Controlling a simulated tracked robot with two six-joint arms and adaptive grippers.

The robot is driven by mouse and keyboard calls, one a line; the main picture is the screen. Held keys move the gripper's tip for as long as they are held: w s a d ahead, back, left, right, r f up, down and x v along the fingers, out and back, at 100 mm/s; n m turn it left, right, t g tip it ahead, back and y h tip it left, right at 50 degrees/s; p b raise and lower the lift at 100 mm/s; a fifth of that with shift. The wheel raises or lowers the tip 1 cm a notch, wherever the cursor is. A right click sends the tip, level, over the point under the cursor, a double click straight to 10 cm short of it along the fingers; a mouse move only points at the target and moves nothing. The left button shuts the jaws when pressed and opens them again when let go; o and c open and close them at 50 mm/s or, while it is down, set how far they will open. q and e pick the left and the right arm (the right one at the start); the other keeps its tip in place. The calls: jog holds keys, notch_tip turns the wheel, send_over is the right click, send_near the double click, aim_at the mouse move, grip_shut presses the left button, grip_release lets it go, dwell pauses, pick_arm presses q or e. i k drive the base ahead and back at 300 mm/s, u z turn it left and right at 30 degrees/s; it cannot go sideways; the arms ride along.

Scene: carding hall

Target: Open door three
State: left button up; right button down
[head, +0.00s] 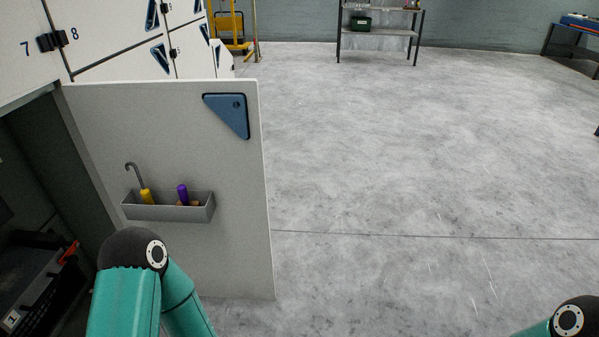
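A light grey cabinet door (235,200) stands swung wide open at the left, its inner face towards me. It carries a blue triangular piece (238,112) at its upper corner and a small grey bin (150,211) holding a yellow-handled hook and a purple-handled tool. I see no number on this door, so I cannot tell whether it is door three. The dark compartment (30,150) beside it is open. My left arm bends in front of the door's lower part; my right arm shows only at the lower right corner. Neither gripper is in view.
White cabinet doors (110,25) marked 7 and 8 are above left, with dark latches and blue triangular pieces. A dark case (45,285) marked 1 is in the compartment. Grey shelving (378,30) and a yellow frame (232,30) stand behind. The floor (420,170) is clear.

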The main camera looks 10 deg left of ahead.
aim_at(204, 136)
jog(key=u, duration=0.2)
jog(key=i, duration=1.25)
jog(key=u, duration=0.75)
jog(key=i, duration=0.35)
jog(key=u, duration=0.35)
jog(key=k, duration=0.85)
jog(key=u, duration=0.2)
jog(key=i, duration=0.85)
jog(key=z, duration=0.1)
